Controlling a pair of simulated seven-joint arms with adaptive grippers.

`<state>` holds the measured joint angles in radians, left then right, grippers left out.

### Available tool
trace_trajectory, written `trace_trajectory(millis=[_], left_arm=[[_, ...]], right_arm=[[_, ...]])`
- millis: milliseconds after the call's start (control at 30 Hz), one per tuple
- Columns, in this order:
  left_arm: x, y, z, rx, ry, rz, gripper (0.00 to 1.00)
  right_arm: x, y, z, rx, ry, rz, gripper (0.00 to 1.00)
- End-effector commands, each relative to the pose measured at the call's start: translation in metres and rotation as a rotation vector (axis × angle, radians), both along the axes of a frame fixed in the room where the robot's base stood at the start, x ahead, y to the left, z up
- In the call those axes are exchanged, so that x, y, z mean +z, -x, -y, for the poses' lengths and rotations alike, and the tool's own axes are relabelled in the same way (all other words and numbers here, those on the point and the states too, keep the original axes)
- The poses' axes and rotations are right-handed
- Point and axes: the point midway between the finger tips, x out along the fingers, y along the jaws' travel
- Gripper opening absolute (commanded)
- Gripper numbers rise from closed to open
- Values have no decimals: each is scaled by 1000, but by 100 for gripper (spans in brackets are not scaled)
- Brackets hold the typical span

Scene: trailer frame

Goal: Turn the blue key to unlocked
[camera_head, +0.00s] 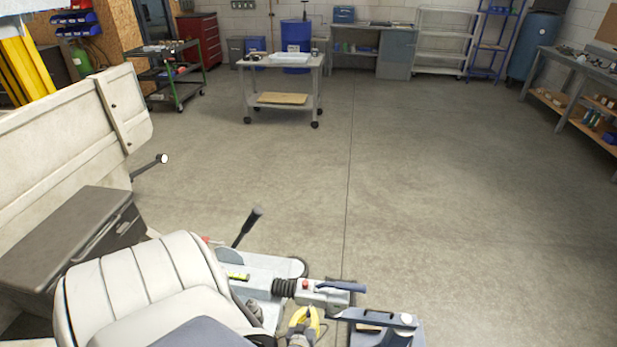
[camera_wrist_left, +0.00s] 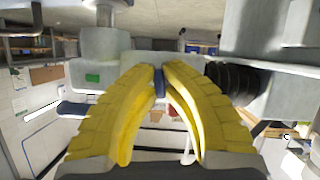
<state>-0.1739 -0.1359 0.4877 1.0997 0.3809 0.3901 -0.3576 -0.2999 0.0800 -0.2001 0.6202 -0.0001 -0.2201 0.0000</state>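My left gripper (camera_head: 303,317) has yellow fingers and is low in the head view, beside the grey hitch coupler (camera_head: 322,295). In the left wrist view the two fingertips (camera_wrist_left: 159,70) nearly meet. A narrow blue piece, which looks like the blue key (camera_wrist_left: 159,84), fills the gap between them, so the gripper appears shut on it. The key's lock and its turned position are hidden. In the head view I cannot make out the key. A red button (camera_head: 305,284) and a blue handle (camera_head: 342,286) are on the coupler. My right gripper is not in view.
A black ribbed boot (camera_head: 286,287) is on the coupler shaft, close to the left fingers. A black-gripped lever (camera_head: 246,228) rises behind it. The floor beyond is clear up to a cart (camera_head: 282,65).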

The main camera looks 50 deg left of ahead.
Motion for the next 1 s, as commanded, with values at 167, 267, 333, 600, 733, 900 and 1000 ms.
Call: trace_trajectory(millis=[167,267,333,600,733,900,1000], left_arm=[[1,0,-2,2,-27,-21,0],[1,0,-2,2,-33,-27,0],[1,0,-2,2,-35,-29,0],[1,0,-2,2,-36,-28,0],[1,0,-2,2,-36,-28,18],[0,0,-1,1,-35,-28,31],[0,0,-1,1,-34,-29,31]], right_arm=[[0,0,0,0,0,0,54],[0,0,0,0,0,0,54],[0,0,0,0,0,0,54],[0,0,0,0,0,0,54],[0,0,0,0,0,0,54],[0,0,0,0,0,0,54],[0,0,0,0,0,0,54]])
